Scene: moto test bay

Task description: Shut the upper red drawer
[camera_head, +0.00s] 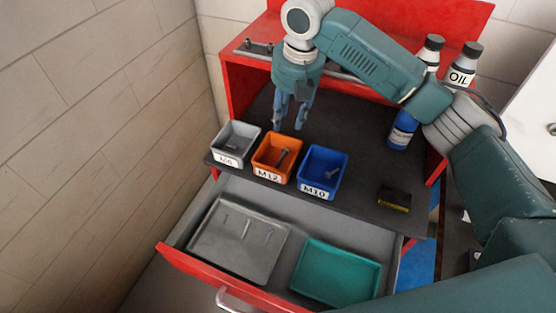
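The red drawer (190,268) below the dark worktop is pulled out, and its inside shows from above. Its red front with a silver handle (231,301) is at the bottom of the view; the lower part is cut off by the frame edge. Inside the drawer lie a grey tray (240,240) and a teal tray (336,272). My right gripper (289,125) points down above the worktop, behind the small bins and well away from the drawer handle. Its two fingers are apart with nothing between them. My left gripper is not in view.
On the worktop (355,180) stand grey (237,138), orange (272,169) and blue (322,187) bins with bolts. A black-and-yellow box (394,199) lies at right. Bottles, one marked OIL (461,76), stand behind my arm. A wall (100,130) runs along the left.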

